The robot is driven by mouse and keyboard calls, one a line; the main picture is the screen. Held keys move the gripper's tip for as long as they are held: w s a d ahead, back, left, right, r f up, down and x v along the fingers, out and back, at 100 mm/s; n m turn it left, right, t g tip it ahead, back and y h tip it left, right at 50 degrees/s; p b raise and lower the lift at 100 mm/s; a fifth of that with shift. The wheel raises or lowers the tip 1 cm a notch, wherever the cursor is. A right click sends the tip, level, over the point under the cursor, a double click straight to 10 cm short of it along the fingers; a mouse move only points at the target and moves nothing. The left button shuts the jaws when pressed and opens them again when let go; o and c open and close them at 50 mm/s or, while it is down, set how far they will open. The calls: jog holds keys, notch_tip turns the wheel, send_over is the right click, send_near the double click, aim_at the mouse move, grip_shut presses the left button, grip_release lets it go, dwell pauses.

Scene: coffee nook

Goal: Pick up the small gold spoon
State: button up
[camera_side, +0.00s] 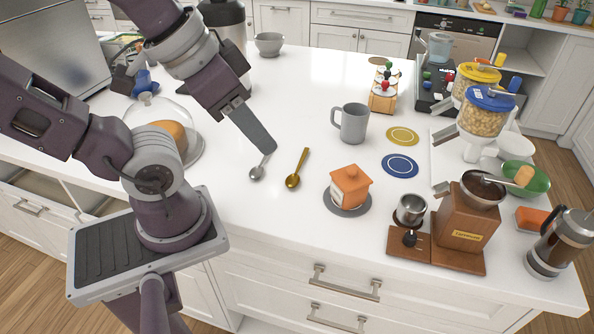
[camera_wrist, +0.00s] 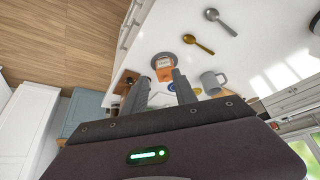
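The small gold spoon (camera_side: 297,169) lies on the white counter, bowl toward the near edge, handle pointing away. In the wrist view the gold spoon (camera_wrist: 199,45) is above and right of the fingertips. A silver spoon (camera_side: 257,172) lies to its left; it also shows in the wrist view (camera_wrist: 220,21). My gripper (camera_side: 266,146) is left of the gold spoon's handle in the side view, overlapping the silver spoon's handle end; its exact height is unclear. In the wrist view my gripper (camera_wrist: 161,77) has its two fingers apart, with no object held between them.
A wooden grinder (camera_side: 464,222) is farther right. A glass dome (camera_side: 190,128) is at left. Counter around the gold spoon is clear.

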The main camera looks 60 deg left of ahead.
jog(key=n+g, duration=0.6)
jog(key=n, duration=0.3)
send_over(305, 152)
notch_tip(305, 152, down, 13)
notch_tip(305, 152, down, 8)
jog(key=shift+r, duration=0.15)
jog(key=shift+c, duration=0.4)
grip_shut()
